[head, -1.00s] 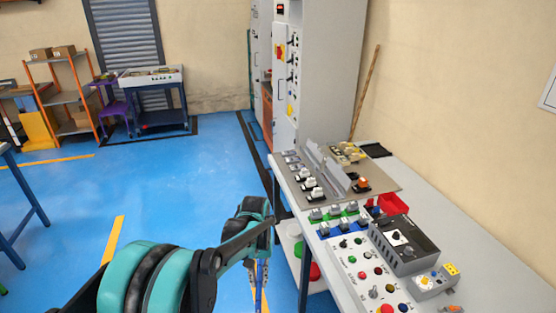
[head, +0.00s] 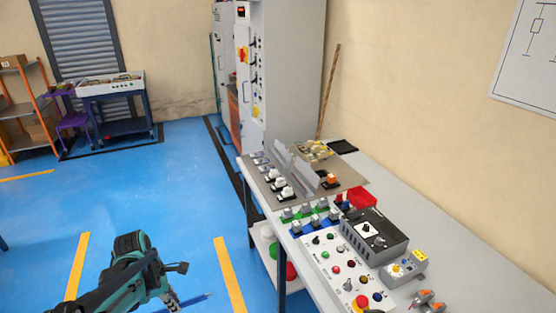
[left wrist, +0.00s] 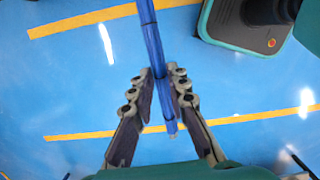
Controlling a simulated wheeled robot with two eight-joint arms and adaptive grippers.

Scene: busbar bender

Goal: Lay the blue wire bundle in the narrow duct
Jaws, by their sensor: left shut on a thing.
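My left gripper (head: 174,299) is low at the bottom of the head view, over the blue floor and left of the bench. It is shut on the blue wire bundle (left wrist: 153,42), which runs up between the fingers (left wrist: 161,92) in the left wrist view. One end of the bundle sticks out just below the fingers. In the head view the bundle (head: 196,299) points to the right, clear of the bench. Grey upright duct walls (head: 308,161) stand on a panel (head: 349,178) at the bench's far part; I cannot tell which duct is narrow. My right gripper is not in view.
The floor between my left gripper and the bench is clear.

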